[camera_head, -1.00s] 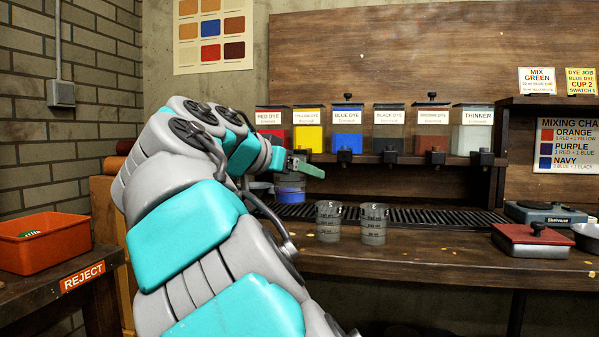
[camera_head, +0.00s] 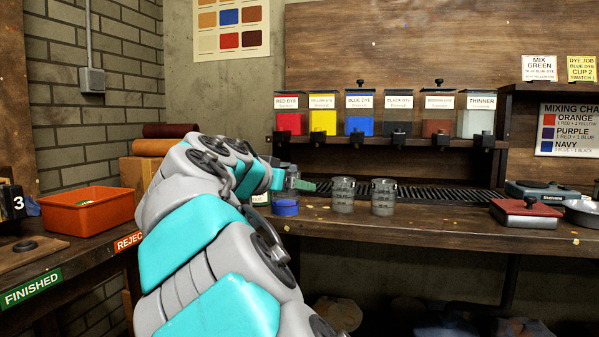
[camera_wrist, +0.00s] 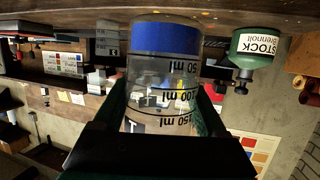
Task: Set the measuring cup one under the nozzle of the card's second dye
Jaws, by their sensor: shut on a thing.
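My gripper (camera_wrist: 165,110) is shut on a clear measuring cup (camera_wrist: 165,75) marked 50, 100 and 150 ml, with blue at its base; I cannot tell whether that is dye or a band. In the head view this cup (camera_head: 286,207) is partly hidden by my gripper (camera_head: 290,184), at the left end of the bench. Two clear cups (camera_head: 343,195) (camera_head: 383,197) stand to its right. The dispensers behind include red (camera_head: 291,122), yellow (camera_head: 323,120) and blue dye (camera_head: 359,122), with black nozzles below. The MIX GREEN card (camera_head: 540,68) is at upper right; its small lines are unreadable.
A dark grille (camera_head: 440,194) runs beneath the dispensers. A green STOCK can (camera_wrist: 255,50) shows beside the cup in the wrist view. A scale (camera_head: 537,190), red lidded block (camera_head: 525,212) and metal pan (camera_head: 582,211) are at right. An orange bin (camera_head: 88,210) is at left.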

